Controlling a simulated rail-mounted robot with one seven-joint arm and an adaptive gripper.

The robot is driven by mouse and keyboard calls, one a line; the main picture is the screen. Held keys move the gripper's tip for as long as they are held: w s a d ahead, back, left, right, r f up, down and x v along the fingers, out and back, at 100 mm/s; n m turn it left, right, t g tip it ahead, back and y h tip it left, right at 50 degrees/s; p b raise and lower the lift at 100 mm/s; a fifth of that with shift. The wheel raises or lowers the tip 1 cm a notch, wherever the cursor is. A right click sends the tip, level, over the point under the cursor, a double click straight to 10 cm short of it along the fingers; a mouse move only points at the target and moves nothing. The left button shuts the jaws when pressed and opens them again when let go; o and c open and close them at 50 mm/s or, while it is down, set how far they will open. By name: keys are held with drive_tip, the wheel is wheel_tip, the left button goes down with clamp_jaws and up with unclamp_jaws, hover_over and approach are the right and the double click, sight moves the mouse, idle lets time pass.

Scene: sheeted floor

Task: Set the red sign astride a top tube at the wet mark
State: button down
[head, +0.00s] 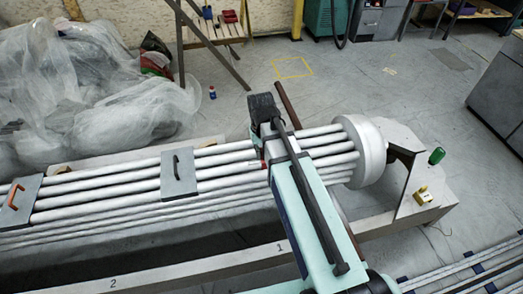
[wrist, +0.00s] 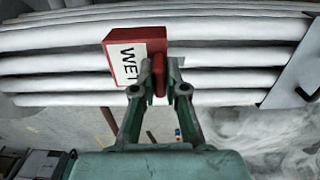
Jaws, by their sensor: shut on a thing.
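The red sign (wrist: 152,38) shows in the wrist view, with a white face reading "WET" partly covered at its lower right. My gripper (wrist: 159,90) is shut on the sign's red grip, between its two green fingers. The sign is in front of the pale top tubes (wrist: 70,65); whether it touches one I cannot tell. In the head view the tubes (head: 110,187) run to a round end plate (head: 366,150), and my arm hides the gripper and most of the sign. A small red patch shows beside my arm; I cannot tell what it is. I cannot make out the wet mark.
A grey plate with a black handle (head: 180,188) and one with an orange handle (head: 18,214) sit across the tubes to the left. A green object (head: 436,156) and a yellow block (head: 423,196) are on the end bracket. Plastic sheeting (head: 70,90) heaps behind.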

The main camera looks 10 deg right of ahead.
sight(262, 173)
drive_tip(key=shift+r+p, duration=0.1)
drive_tip(key=shift+p, duration=0.35)
drive_tip(key=shift+f+b, duration=1.75)
drive_tip(key=shift+f, duration=2.9)
drive_tip(key=shift+f, duration=0.1)
drive_tip(key=c, duration=1.1)
unclamp_jaws()
drive_tip(key=shift+c, duration=0.2)
